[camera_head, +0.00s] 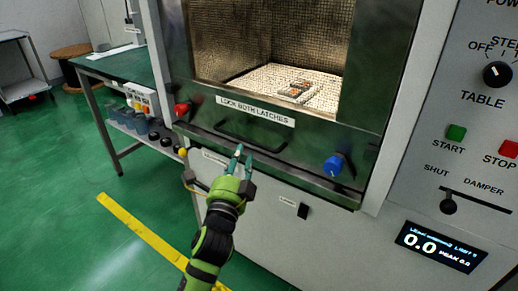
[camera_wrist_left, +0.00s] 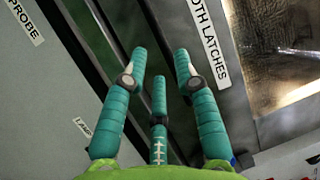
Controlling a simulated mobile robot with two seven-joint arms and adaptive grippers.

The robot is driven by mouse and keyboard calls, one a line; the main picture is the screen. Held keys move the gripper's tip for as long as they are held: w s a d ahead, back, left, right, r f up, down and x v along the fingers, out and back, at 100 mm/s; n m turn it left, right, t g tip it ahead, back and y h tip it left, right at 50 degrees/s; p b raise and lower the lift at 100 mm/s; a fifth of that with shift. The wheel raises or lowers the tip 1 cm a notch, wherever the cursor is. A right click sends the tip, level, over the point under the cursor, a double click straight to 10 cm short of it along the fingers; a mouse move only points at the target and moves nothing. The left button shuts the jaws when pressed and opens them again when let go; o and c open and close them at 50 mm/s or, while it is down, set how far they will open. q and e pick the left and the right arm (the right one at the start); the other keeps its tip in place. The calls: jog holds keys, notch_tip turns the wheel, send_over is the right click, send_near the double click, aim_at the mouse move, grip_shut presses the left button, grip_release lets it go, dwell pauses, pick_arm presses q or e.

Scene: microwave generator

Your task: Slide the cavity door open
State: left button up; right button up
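The cavity door is the framed front panel (camera_head: 362,155) of the large grey cabinet in the head view. The lit, mesh-lined cavity shows behind it; I cannot tell how far the door is shifted. A dark bar handle (camera_head: 248,139) runs under the "LOCK BOTH LATCHES" label (camera_head: 255,111). A red latch knob (camera_head: 181,109) sits at its left, a blue one (camera_head: 333,165) at its right. My left gripper (camera_head: 243,156) is just below the handle, its teal fingers pointing up at it. In the left wrist view the fingers (camera_wrist_left: 160,66) are spread and empty. My right gripper is out of view.
A control panel with a green start button (camera_head: 456,132), red stop button (camera_head: 509,149) and a display (camera_head: 440,246) is at the right. A green-topped bench (camera_head: 112,66) stands at the left. The green floor (camera_head: 75,200) is clear there.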

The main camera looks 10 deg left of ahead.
aim_at(245, 141)
pick_arm(q)
jog(key=w, duration=0.4)
jog(key=w+r, duration=0.1)
jog(key=w, duration=0.1)
jog(key=shift+w+a+r, duration=0.1)
jog(key=shift+w+a, duration=0.1)
jog(key=shift+a, duration=0.1)
grip_shut()
